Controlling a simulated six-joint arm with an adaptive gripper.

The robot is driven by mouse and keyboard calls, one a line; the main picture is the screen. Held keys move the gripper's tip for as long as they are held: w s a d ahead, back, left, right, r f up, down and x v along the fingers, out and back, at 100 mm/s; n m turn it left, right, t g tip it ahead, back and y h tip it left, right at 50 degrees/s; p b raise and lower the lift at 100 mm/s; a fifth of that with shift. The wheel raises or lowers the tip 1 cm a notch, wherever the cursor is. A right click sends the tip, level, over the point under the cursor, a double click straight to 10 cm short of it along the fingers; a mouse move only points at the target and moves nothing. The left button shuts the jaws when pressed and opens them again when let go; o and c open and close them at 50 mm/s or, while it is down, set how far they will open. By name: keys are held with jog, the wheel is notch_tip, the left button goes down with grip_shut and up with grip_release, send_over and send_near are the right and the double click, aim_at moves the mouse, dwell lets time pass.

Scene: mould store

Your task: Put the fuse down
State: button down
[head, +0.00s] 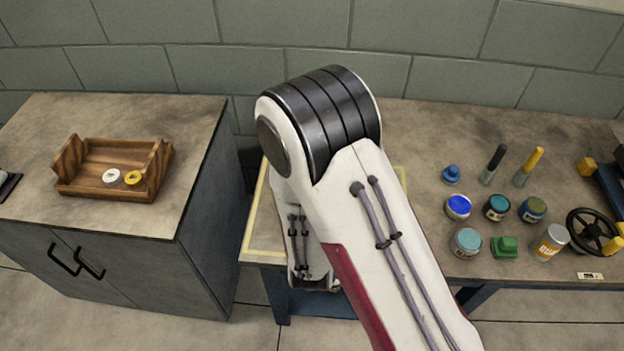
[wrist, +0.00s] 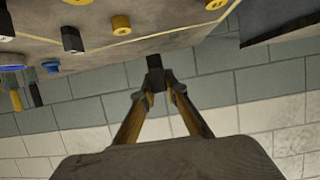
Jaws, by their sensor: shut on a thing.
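In the wrist view my gripper (wrist: 158,92) is shut on a small dark block, the fuse (wrist: 154,63). The fuse sticks out beyond the fingertips, and its top end shows close to the table edge in the picture. Whether it touches anything I cannot tell. In the head view my arm hides both the gripper and the fuse.
The table (head: 420,125) has a yellow line near its left edge. On its right stand several paint pots, a green block (head: 504,247) and a black handwheel (head: 591,231). A wooden tray (head: 112,150) with two small rings is on the left cabinet (head: 190,120).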

jog(key=w+a+n+y, duration=0.1)
jog(key=w+n+y, duration=0.15)
jog(key=w, duration=1.35)
jog(key=a+y, duration=0.1)
jog(key=w+a+n, duration=0.1)
jog(key=a, duration=0.1)
jog(key=a+n+g+y, duration=0.1)
jog(key=shift+w+a+r+y, duration=0.15)
jog(key=shift+w+a+y, duration=0.2)
jog(key=shift+a, duration=0.05)
jog(key=shift+f, duration=3.15)
jog(key=shift+f, duration=1.85)
jog(key=shift+f, duration=0.15)
